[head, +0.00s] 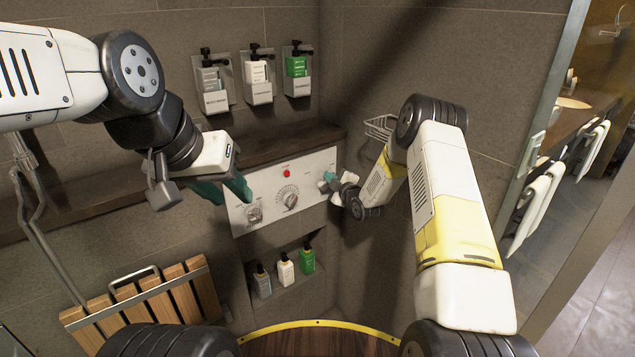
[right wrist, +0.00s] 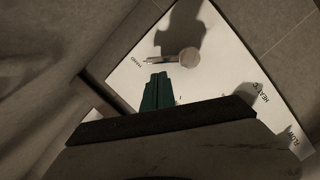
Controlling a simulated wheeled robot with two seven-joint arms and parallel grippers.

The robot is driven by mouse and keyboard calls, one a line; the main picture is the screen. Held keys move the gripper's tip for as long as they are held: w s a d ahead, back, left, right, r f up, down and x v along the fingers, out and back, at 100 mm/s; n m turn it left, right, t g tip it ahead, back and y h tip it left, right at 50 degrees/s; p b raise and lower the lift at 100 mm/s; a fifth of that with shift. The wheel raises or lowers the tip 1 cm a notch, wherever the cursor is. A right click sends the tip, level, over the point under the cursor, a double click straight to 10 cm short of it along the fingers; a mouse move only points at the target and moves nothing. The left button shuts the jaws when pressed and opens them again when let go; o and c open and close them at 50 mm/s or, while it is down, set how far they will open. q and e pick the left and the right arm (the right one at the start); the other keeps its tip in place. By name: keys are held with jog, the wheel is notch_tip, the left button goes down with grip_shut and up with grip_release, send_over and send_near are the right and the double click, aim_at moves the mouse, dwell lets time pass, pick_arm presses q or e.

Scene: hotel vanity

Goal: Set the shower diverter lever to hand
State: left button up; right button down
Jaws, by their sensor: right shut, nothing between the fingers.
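The white control panel (head: 262,205) is on the shower wall, and its right end is near my right gripper (head: 328,182). In the right wrist view, the diverter lever (right wrist: 189,57) has a round hub and a thin arm pointing left toward the printed word HAND (right wrist: 137,63). My right gripper's green fingers (right wrist: 157,91) are together and empty, just below the lever arm in that picture. I cannot tell if they touch it. In the head view the lever is hidden at my right gripper. My left gripper (head: 222,190) is open and empty, in front of the panel's left end.
The panel also has a dial (head: 290,200), a knob (head: 254,214) and a red button (head: 287,173). A dark shelf (head: 285,145) runs above it, with dispensers (head: 257,70) higher up. Bottles (head: 285,270) stand in a niche below. A slatted wooden seat (head: 150,300) is lower left.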

jog(key=shift+w+d+m, duration=0.2)
jog(key=shift+d+m, duration=0.05)
jog(key=shift+m, duration=0.05)
jog(key=shift+w+d+f, duration=0.1)
jog(key=shift+d, duration=0.05)
dwell(0.5)
jog(key=v, duration=0.8)
jog(key=shift+w, duration=0.1)
